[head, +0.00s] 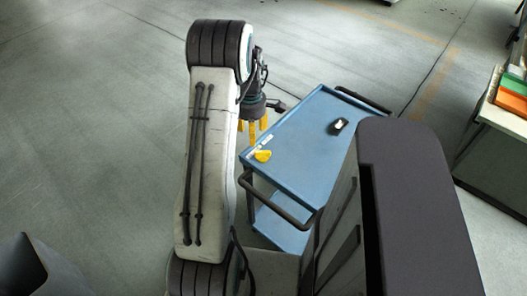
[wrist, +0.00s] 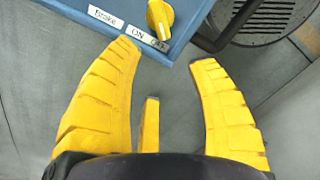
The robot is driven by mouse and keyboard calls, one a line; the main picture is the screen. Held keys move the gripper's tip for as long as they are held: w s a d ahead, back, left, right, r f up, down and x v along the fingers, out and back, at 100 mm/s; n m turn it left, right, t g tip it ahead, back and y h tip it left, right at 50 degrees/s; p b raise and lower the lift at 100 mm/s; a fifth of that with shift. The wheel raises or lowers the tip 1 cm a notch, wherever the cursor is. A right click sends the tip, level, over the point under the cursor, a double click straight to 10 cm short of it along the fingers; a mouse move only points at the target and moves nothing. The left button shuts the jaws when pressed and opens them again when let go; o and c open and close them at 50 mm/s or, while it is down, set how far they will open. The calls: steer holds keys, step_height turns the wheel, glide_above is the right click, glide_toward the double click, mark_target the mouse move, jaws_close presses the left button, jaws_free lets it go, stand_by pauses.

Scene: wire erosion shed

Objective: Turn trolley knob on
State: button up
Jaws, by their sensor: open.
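The blue trolley (head: 310,135) stands to the right of my arm in the head view. Its yellow knob (head: 262,156) sits on the top near the left corner. The knob (wrist: 159,17) also shows at the top of the wrist view, beside white labels reading "Brake" (wrist: 105,19), "ON" and "OFF" (wrist: 146,36). The exact pointing of the knob is hard to tell. My gripper (wrist: 165,50) has yellow fingers spread open and empty. It is apart from the knob, with its fingertips just short of the trolley edge in the wrist view. In the head view my gripper (head: 252,132) hangs beside the trolley's left edge.
A small black and white object (head: 338,126) lies on the trolley top. The trolley has a black handle (head: 275,203) at its near end. A bench with orange and green items (head: 512,98) stands at the right.

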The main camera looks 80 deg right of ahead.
mark_target(264, 151)
steer(key=s+f, duration=0.3)
steer(key=shift+s+d, duration=0.3)
step_height(264, 151, down, 5)
steer(key=shift+r, duration=0.1)
steer(key=shift+f, duration=0.9)
steer(key=shift+c, duration=0.5)
jaws_close()
